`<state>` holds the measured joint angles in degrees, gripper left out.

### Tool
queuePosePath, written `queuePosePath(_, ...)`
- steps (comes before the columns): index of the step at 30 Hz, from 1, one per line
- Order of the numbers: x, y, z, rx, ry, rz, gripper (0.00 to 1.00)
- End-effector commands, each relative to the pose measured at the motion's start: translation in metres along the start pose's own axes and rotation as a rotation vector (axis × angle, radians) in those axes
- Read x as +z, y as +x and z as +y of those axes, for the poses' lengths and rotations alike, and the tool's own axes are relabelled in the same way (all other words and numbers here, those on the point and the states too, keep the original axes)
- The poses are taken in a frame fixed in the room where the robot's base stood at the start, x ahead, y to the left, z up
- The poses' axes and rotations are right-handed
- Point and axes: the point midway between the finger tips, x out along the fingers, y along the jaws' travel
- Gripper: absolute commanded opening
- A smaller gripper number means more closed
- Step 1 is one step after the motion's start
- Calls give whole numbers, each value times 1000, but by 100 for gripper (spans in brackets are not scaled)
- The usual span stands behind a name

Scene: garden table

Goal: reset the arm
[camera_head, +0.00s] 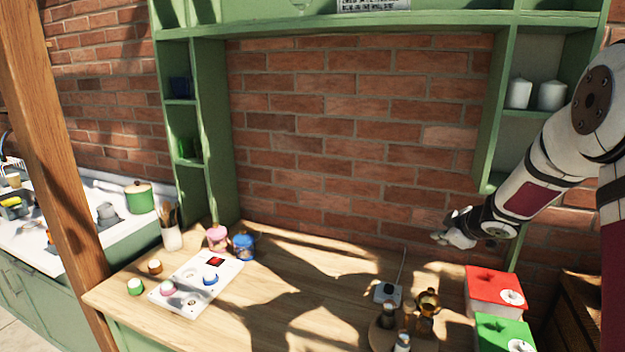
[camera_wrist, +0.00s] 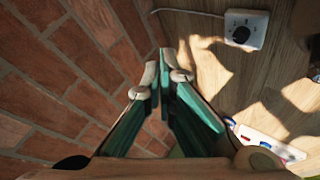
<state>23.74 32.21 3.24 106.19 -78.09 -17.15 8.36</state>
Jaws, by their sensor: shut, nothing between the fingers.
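My arm reaches in from the right of the head view. My gripper (camera_head: 440,238) hangs in the air in front of the brick wall, above the back right part of the wooden table. In the wrist view my gripper (camera_wrist: 163,72) shows its two fingers close together at the tips, with nothing between them. It touches none of the things on the table.
A white dial box (camera_head: 387,292) with a cord, a red box (camera_head: 493,287) and a green box (camera_head: 503,333) stand below my arm. A white panel (camera_head: 190,300) and pink and blue jars are at left. The green shelf's right post (camera_head: 492,150) is close to my arm. The table's middle (camera_head: 300,290) is mostly clear.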

Motion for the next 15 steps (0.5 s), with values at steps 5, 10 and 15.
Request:
queuePosePath(5, -33, -79, 28, 140, 114, -103, 0)
queuePosePath(10, -50, -155, 26, 223, 256, -188, 0)
queuePosePath(15, -57, -228, -2, 253, 414, -256, 0)
